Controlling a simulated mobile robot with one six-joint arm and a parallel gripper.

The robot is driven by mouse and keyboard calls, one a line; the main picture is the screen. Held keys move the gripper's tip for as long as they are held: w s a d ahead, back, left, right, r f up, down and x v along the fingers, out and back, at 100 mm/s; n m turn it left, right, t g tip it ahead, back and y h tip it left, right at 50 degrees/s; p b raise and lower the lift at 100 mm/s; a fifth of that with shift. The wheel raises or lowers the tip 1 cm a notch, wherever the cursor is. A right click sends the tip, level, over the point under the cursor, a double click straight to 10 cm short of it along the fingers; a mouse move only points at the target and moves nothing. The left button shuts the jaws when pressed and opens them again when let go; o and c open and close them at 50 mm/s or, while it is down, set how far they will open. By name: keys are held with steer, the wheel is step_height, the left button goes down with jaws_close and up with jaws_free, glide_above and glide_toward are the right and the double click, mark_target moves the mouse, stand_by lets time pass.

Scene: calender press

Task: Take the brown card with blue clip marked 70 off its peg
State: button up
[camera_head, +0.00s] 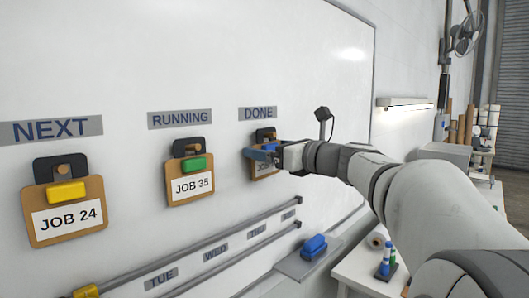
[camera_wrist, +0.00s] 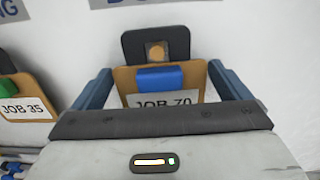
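The brown card (camera_wrist: 195,78) marked JOB 70 hangs on the whiteboard under DONE, with a blue clip (camera_wrist: 158,77) at its top. Its wooden peg (camera_wrist: 157,51) shows through the hole of a black tab above the clip. In the head view the card (camera_head: 257,173) is partly hidden by my gripper. My gripper (camera_wrist: 160,69) is open, with one blue finger at each side of the card. Whether the fingers touch the card's edges I cannot tell. The card's lower edge is hidden behind my gripper's body.
The JOB 35 card (camera_head: 190,187) with a green clip hangs to the left under RUNNING. The JOB 24 card (camera_head: 64,213) with a yellow clip hangs under NEXT. Rails (camera_head: 215,238) and a ledge (camera_head: 300,264) with a blue eraser (camera_head: 314,246) lie below.

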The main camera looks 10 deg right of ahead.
steer(key=c, duration=0.6)
steer(key=shift+o, duration=0.2)
steer(key=shift+r, duration=0.1)
steer(key=shift+r+b, duration=0.2)
steer(key=shift+b, duration=0.1)
steer(key=b+v, duration=0.3)
steer(key=v, duration=1.5)
steer(key=shift+r+p, duration=0.45)
steer(key=shift+p, duration=0.05)
steer(key=shift+d, duration=0.1)
steer(key=v, duration=0.1)
steer(key=p+v, duration=0.1)
steer(key=v, duration=0.2)
steer(key=shift+s+d+r, duration=0.1)
steer(key=shift+s+r, duration=0.1)
steer(key=shift+r, duration=0.15)
